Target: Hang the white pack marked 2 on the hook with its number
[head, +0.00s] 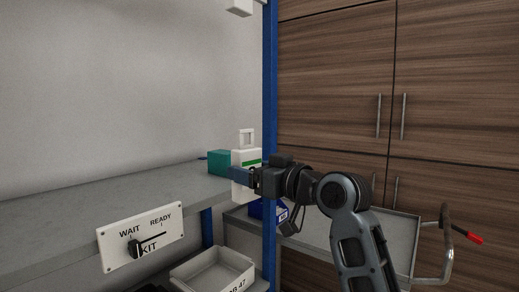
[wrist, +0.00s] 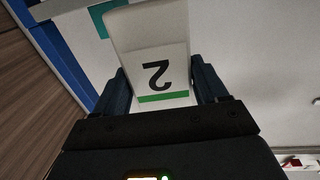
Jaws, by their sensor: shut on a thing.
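The white pack marked 2 (wrist: 158,45) is between the two fingers of my gripper (wrist: 160,92) in the wrist view. Its number appears upside down there, above a green stripe. In the head view the white pack (head: 246,157) stands upright, with a loop-shaped handle on top and a green band. My gripper (head: 241,175) is shut on it from the right, near the end of the grey shelf. A hook with a number is not to be made out in either view.
A teal box (head: 220,162) sits behind the pack on the grey shelf (head: 130,200). A blue post (head: 270,80) rises just right of the pack. Below are a blue box (head: 262,209), a white tray (head: 213,272) and a metal cart (head: 400,228). A WAIT/READY switch panel (head: 140,235) is at front left.

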